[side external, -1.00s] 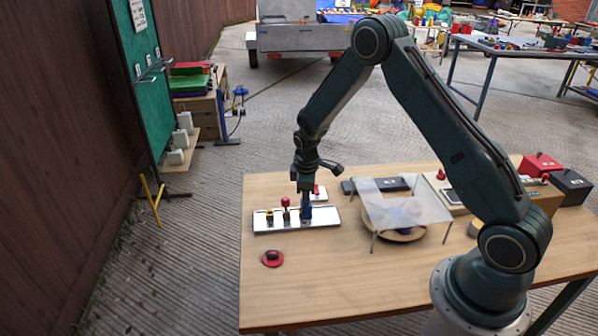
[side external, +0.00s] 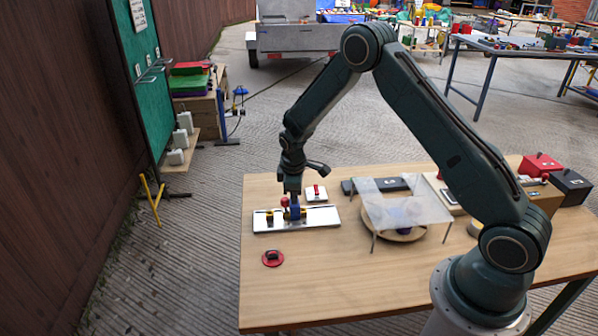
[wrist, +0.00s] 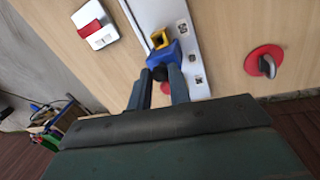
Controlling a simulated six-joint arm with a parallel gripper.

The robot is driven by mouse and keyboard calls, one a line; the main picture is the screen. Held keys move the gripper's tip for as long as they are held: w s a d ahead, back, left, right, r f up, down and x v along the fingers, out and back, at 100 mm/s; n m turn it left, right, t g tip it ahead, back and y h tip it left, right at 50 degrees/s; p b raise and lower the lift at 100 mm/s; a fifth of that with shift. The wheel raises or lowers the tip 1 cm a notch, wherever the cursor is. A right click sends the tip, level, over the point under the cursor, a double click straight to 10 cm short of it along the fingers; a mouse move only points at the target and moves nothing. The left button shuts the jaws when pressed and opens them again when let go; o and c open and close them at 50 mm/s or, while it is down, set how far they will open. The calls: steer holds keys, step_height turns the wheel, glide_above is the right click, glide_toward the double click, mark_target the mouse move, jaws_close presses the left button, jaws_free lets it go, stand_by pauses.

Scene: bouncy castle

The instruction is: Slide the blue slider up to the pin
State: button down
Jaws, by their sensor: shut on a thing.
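My gripper (side external: 293,198) comes down from above. In the wrist view, my gripper (wrist: 160,76) has its two fingers on either side of the black knob of the blue slider (wrist: 168,54), shut on it. A yellow piece (wrist: 160,40) is against the slider's far side.
A red disc with a black handle (side external: 272,258) lies in front. A white switch with red (side external: 316,193) is behind. A clear-topped stand (side external: 404,200) is to the right.

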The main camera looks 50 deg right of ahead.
steer(key=c, duration=1.3)
jaws_free()
steer(key=shift+r, duration=0.15)
step_height(320, 180, up, 13)
steer(key=s+a, duration=0.1)
steer(key=a, duration=0.1)
steer(key=shift+s+r, duration=0.15)
steer(key=shift+s, duration=0.1)
steer(key=shift+a, duration=0.1)
